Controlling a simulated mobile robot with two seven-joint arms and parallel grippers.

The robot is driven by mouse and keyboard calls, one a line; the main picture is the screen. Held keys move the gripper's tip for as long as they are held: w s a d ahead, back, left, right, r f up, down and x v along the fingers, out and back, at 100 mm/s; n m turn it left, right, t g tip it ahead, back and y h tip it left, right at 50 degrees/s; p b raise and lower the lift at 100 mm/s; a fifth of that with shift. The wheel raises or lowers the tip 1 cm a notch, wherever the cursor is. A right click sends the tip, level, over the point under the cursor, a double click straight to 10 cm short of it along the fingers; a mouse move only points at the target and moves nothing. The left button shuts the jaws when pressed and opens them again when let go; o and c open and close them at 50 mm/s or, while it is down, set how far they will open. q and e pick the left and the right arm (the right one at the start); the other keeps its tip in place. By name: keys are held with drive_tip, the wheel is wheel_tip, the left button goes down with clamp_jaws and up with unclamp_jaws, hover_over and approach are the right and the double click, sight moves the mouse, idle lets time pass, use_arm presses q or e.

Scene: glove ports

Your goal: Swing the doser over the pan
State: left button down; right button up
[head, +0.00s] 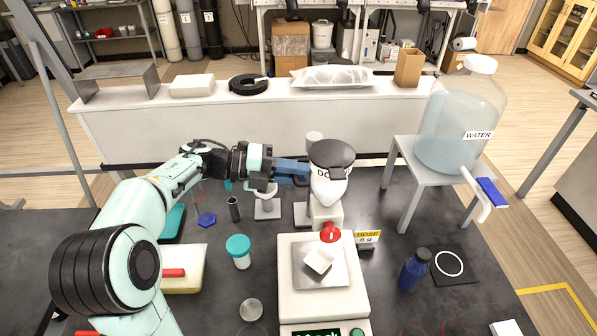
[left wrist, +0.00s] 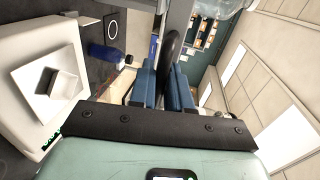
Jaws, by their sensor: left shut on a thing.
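The doser (head: 327,188) is a white body with a black lid, its label partly hidden, and a red nozzle (head: 330,233) low at its front. My left gripper (head: 300,172) reaches in from the left, its blue fingers shut on the doser near the lid. In the left wrist view the blue fingers (left wrist: 166,88) stand either side of a dark part of the doser (left wrist: 172,48). The pan (head: 318,260), a small white dish, sits on the scale's metal plate (head: 336,279). The nozzle appears just behind the pan in the head view; its height above the scale is unclear. My right gripper is out of view.
The white scale (head: 291,300) stands front centre. A "DOSE 6 g" sign (head: 367,237) and a blue bottle (head: 414,270) are to its right. A teal-lidded jar (head: 239,252) is to its left. A stand (head: 411,168) with a water carboy (head: 459,115) is at right.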

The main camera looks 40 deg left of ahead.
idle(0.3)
use_arm(q)
drive_tip(key=c, duration=1.2)
unclamp_jaws()
drive_tip(key=shift+a, duration=0.15)
drive_tip(key=shift+c, duration=0.2)
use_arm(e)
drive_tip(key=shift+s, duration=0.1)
